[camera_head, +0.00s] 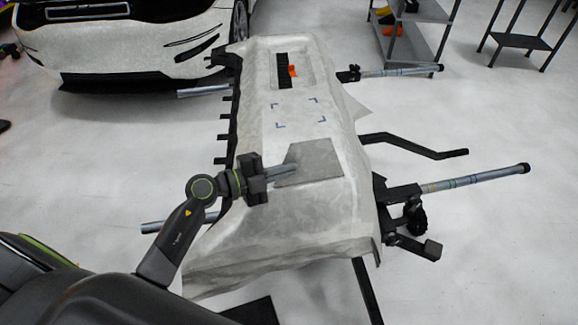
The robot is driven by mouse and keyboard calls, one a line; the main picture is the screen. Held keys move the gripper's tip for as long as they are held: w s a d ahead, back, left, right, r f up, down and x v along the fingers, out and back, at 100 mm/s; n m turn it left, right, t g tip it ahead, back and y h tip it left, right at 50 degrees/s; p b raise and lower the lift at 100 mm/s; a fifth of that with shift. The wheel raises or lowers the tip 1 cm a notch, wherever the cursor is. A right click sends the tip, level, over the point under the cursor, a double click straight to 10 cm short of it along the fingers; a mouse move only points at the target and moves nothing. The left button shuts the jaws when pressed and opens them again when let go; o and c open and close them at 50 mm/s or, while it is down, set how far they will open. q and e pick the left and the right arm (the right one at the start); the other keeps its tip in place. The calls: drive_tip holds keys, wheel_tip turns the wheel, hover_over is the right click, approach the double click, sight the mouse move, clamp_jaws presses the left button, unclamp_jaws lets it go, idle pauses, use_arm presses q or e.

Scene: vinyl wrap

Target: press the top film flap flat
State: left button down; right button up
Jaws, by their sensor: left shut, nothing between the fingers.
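A long car part (310,220) lies on a stand, covered in pale, wrinkled film that hangs loose at the near edge and juts out at the right. A darker grey, roughly square patch (318,158) lies on its upper face; I cannot tell whether this is the flap. My left gripper (292,168) is shut and empty, its fingertips over the left edge of the patch. I cannot tell whether they touch it. My right gripper is not in view.
Blue corner marks (298,113) and a recess with an orange piece (293,71) lie farther up the part. Stand bars (478,179) stick out on both sides. A white car (150,45) is at the back left, and shelving (415,25) at the back right.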

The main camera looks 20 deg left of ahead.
sight(295, 156)
use_arm(q)
drive_tip(key=shift+w+a+r+n+p, duration=0.3)
drive_tip(key=shift+n+p, duration=0.2)
drive_tip(key=shift+p, duration=0.9)
drive_tip(key=w+n+p, duration=0.1)
drive_tip(key=p, duration=0.2)
drive_tip(key=w+a+n+g+p, duration=0.1)
drive_tip(key=p, duration=0.2)
drive_tip(key=w+n+g+p, duration=0.1)
drive_tip(key=n+p, duration=0.1)
drive_tip(key=p, duration=0.1)
drive_tip(key=shift+a+f+p, duration=0.15)
drive_tip(key=shift+a+p, duration=0.15)
drive_tip(key=shift+p, duration=0.1)
drive_tip(key=shift+w+a+f+n+g+p, duration=0.35)
drive_tip(key=shift+w+f+n+p, duration=0.25)
drive_tip(key=shift+n+p, duration=0.4)
drive_tip(key=shift+w+a+f+n+g+h, duration=0.25)
drive_tip(key=shift+w+f+n, duration=0.15)
drive_tip(key=shift+n, duration=0.3)
drive_tip(key=shift+w+a+f+n+g+h, duration=0.15)
drive_tip(key=shift+w+a+f+n+g, duration=0.1)
drive_tip(key=shift+f+n, duration=0.35)
drive_tip(key=shift+r, duration=0.1)
